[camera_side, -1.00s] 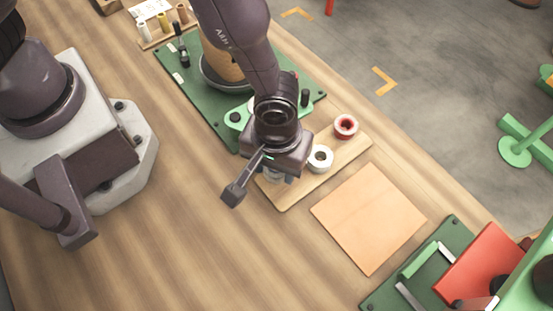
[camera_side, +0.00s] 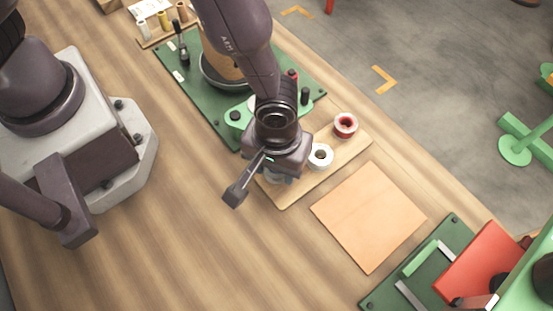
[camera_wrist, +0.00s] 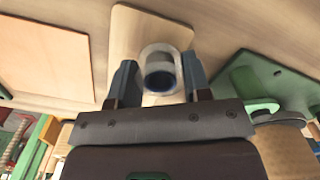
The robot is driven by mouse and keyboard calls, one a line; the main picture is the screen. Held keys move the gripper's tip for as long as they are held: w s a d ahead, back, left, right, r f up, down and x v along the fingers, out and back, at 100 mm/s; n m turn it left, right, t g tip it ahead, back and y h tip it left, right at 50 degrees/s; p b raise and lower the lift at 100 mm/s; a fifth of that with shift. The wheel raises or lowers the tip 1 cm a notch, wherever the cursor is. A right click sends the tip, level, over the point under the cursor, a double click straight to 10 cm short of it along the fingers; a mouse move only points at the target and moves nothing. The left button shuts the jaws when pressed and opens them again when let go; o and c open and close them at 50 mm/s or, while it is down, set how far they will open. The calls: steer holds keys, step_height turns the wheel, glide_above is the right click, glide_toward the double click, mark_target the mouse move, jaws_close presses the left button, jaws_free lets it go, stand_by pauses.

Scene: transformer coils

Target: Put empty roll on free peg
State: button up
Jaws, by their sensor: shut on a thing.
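My gripper (camera_wrist: 160,80) points down over the near left end of a light wooden board, which also shows in the side view (camera_side: 345,152). Its two fingers are shut on a clear, empty-looking roll (camera_wrist: 160,62) with a dark round opening. In the side view the gripper body hides nearly all of this roll. A white roll (camera_side: 320,156) and a red and white roll (camera_side: 346,125) sit on the same board, to the right of the gripper. I cannot make out a free peg on the board; the gripper covers that end.
A green plate (camera_side: 205,110) with a large wound coil (camera_side: 220,68) and a black upright post (camera_side: 305,96) lies behind the gripper. A flat orange sheet (camera_side: 370,215) lies to the right, with a green and red fixture (camera_side: 480,258) beyond. The table's front left is clear.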

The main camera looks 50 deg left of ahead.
steer(key=shift+f, duration=0.3)
steer(key=shift+f, duration=0.2)
steer(key=shift+f, duration=0.3)
stand_by(0.4)
steer(key=o, duration=1.4)
steer(key=shift+c, duration=0.2)
